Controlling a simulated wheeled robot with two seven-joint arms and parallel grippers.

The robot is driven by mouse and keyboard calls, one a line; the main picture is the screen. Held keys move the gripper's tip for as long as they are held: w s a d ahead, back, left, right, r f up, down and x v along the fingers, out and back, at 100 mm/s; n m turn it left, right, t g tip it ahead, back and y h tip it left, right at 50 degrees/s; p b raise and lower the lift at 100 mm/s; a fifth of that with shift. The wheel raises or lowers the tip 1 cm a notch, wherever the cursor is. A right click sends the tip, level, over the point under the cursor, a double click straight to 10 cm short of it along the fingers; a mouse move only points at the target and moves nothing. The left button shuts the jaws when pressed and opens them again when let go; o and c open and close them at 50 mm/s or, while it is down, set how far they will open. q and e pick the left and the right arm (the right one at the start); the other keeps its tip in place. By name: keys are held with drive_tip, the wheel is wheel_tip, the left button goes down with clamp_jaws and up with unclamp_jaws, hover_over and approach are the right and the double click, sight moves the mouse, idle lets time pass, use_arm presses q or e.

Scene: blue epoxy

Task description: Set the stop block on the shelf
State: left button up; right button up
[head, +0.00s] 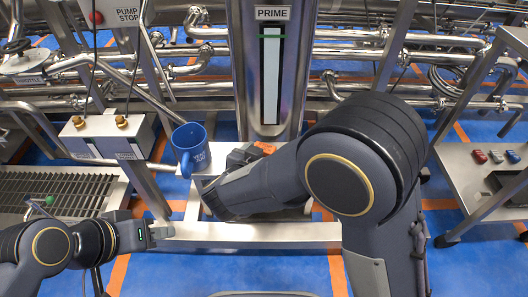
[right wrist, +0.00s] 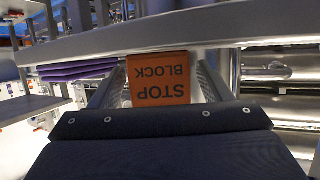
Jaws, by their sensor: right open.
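The orange stop block (right wrist: 160,82) shows in the right wrist view, its lettering upside down, between the two fingers of my right gripper (right wrist: 158,88). The fingers are open, one on each side of it. In the head view only a bit of the orange block (head: 265,147) shows beside my right gripper (head: 248,155), at the foot of the PRIME column. A steel shelf (head: 172,172) lies there, partly hidden by my arm. I cannot tell whether the block rests on it. My left gripper (head: 160,231) is low at the left, away from the block; its jaws are too small to judge.
The PRIME column (head: 240,75) rises behind. A steel box with knobs (head: 108,135) is at the left. A steel table (head: 458,165) with small coloured items is at the right.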

drive_tip(key=shift+r, duration=0.1)
drive_tip(key=shift+s+r, duration=0.1)
drive_tip(key=shift+r, duration=0.1)
drive_tip(key=p+v, duration=0.4)
drive_tip(key=v, duration=0.7)
drive_tip(key=shift+s+a, duration=0.2)
drive_tip(key=shift+s, duration=0.1)
drive_tip(key=shift+r, duration=0.1)
